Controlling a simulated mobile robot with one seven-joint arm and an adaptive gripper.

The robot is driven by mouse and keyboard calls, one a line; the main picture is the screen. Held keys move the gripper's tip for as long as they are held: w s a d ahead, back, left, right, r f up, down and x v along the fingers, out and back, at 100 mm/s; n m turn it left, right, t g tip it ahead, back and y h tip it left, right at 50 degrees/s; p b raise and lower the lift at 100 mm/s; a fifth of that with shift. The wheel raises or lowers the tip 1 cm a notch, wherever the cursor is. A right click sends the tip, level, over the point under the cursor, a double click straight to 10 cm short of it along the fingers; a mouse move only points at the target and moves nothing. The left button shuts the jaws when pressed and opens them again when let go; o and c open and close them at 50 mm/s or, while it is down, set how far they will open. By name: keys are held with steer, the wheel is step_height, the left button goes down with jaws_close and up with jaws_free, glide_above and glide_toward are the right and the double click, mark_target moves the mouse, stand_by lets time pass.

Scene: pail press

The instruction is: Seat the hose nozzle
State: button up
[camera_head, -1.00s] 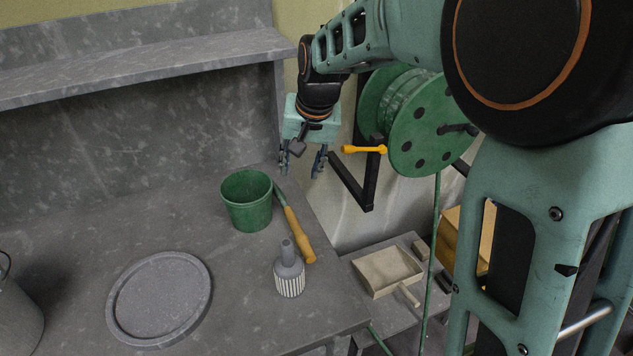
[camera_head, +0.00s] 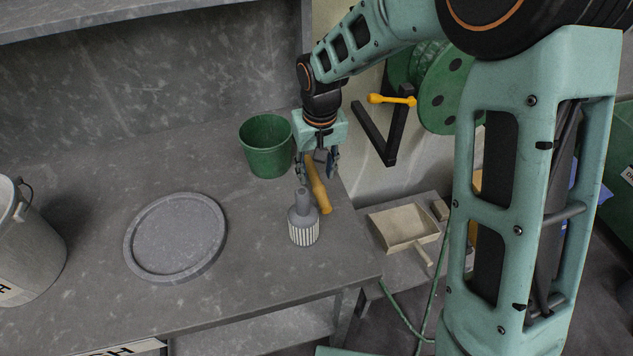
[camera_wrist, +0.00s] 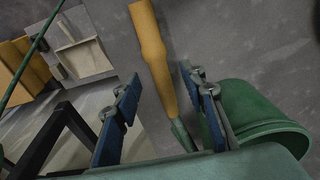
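In the head view a grey nozzle (camera_head: 303,222) with a narrow neck and a ribbed, light-striped base stands upright on the grey bench (camera_head: 250,310), near its right edge. I take it for the hose nozzle; I cannot make it out in the wrist view. My gripper (camera_head: 316,175) is above and behind it in the picture, open and apart from it. In the wrist view my gripper (camera_wrist: 165,115) has its two blue-padded fingers spread wide. A tool with an orange handle (camera_wrist: 152,55) shows between and beyond them; I see no contact.
A green pail (camera_head: 265,148) stands just left of my gripper, and the orange-handled tool (camera_head: 319,190) lies beside it. A round grey plate (camera_head: 130,238) is left of the nozzle. A green reel (camera_head: 437,95) and black bracket (camera_head: 391,140) stand right.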

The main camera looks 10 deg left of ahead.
step_height(320, 180, down, 2)
steer(key=shift+w+f, duration=0.15)
steer(key=shift+f, duration=0.1)
jaws_close()
steer(key=shift+r, duration=0.15)
